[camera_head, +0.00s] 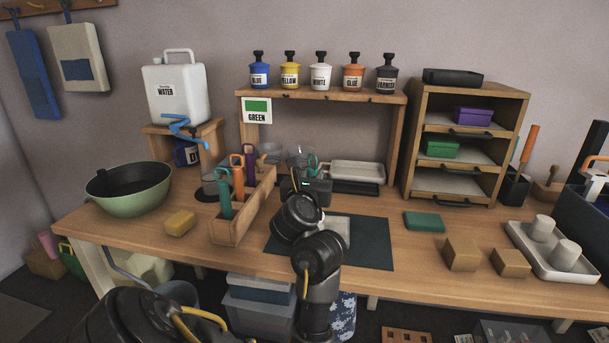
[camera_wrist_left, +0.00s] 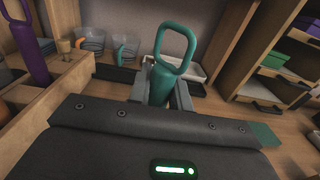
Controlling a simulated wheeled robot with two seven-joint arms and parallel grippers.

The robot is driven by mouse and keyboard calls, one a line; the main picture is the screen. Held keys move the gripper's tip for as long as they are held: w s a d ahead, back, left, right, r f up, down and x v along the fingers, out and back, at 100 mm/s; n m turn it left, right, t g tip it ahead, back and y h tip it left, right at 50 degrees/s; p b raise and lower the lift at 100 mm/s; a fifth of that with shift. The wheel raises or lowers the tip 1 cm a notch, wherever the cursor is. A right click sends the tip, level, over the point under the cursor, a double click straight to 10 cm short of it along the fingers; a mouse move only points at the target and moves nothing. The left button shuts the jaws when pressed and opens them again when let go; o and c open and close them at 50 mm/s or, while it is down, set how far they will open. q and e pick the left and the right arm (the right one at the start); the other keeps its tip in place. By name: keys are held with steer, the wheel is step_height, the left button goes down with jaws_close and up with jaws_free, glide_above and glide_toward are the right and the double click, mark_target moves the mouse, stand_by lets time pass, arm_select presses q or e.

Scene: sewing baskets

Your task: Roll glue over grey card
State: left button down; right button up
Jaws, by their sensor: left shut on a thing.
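My left gripper (camera_head: 308,178) is shut on a teal tool with a loop handle (camera_wrist_left: 176,48), held upright between its fingers in the left wrist view. The loop also shows just above the gripper in the head view (camera_head: 313,163); the tool's lower end is hidden. The gripper is over the back of the workbench, right of the wooden tool holder. A light grey piece (camera_head: 338,232), which looks like the grey card, lies on the dark mat (camera_head: 372,243), partly hidden by my arm. My right gripper is not in view.
The wooden holder (camera_head: 229,232) carries teal, orange and purple tools. Glass jars (camera_head: 271,153) and a pale tray (camera_head: 357,172) stand behind. A green block (camera_head: 425,221) lies right of the mat.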

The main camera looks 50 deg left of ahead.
arm_select(q)
steer(key=shift+w+d+f, duration=0.25)
steer(key=shift+d, duration=0.05)
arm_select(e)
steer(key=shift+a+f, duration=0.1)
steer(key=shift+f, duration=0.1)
arm_select(q)
steer(key=w+d, duration=0.2)
steer(key=d, duration=0.1)
steer(key=shift+w+r+p, duration=0.2)
steer(key=shift+w+p, duration=0.15)
steer(key=shift+w, duration=0.05)
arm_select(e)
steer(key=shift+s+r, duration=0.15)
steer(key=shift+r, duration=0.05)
arm_select(q)
steer(key=shift+w+d, duration=0.1)
steer(key=shift+d, duration=0.05)
steer(key=shift+w+d+r, duration=0.15)
steer(key=shift+w+d, duration=0.8)
steer(key=shift+d, duration=0.2)
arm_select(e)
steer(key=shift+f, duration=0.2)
arm_select(q)
steer(key=shift+a+b, duration=0.1)
steer(key=shift+b, duration=0.2)
